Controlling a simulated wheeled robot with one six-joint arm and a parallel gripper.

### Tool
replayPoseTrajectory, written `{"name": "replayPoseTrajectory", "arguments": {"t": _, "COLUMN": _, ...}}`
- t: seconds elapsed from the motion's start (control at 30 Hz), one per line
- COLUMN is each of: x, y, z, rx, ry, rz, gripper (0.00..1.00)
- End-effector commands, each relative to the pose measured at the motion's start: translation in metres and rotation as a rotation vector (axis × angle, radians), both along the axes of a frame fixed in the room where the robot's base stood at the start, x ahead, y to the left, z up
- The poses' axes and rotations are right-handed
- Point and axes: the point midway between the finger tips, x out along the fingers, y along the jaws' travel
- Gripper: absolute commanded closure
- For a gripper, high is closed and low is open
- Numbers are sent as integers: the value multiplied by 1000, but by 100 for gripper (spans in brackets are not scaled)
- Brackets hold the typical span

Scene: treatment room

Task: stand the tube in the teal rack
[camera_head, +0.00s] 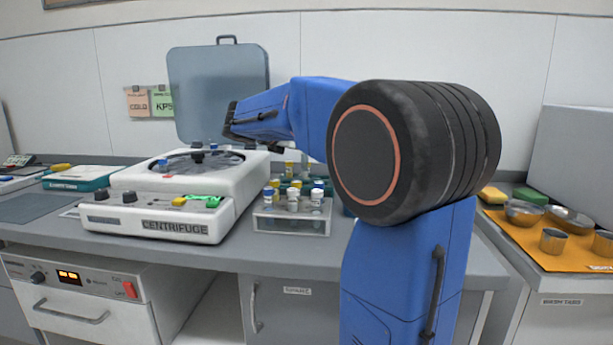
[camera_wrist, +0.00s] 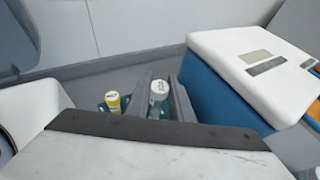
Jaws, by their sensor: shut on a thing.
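My gripper (camera_wrist: 161,98) is shut on a tube with a white cap (camera_wrist: 159,87), seen from above between the two grey fingers in the wrist view. The teal rack (camera_wrist: 102,107) shows in part below and beside the fingers. A yellow-capped tube (camera_wrist: 113,101) stands at it, left of my gripper. The held tube's lower end is hidden, so I cannot tell whether it is in a rack hole or above it. In the head view my blue arm covers much of this area.
A blue box with a white lid (camera_wrist: 255,60) stands close right of my gripper. The centrifuge (camera_head: 150,220) is at left, with its lid raised. A clear-grey rack (camera_head: 290,222) of several capped tubes stands at the counter's front. An orange mat (camera_head: 540,245) with metal bowls lies right.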

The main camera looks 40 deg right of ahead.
Motion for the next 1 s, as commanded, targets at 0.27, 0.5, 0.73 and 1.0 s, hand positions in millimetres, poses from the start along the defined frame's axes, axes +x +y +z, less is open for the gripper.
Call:
{"name": "replayPoseTrajectory", "arguments": {"t": 0.27, "x": 0, "y": 0, "z": -26, "rx": -1, "ry": 1, "rz": 0, "gripper": 100}}
{"name": "replayPoseTrajectory", "arguments": {"t": 0.5, "x": 0, "y": 0, "z": -52, "rx": 0, "ry": 3, "rz": 0, "gripper": 100}}
{"name": "replayPoseTrajectory", "arguments": {"t": 0.73, "x": 0, "y": 0, "z": -62, "rx": -1, "ry": 0, "rz": 0, "gripper": 100}}
{"name": "replayPoseTrajectory", "arguments": {"t": 1.0, "x": 0, "y": 0, "z": -65, "rx": 0, "ry": 1, "rz": 0, "gripper": 75}}
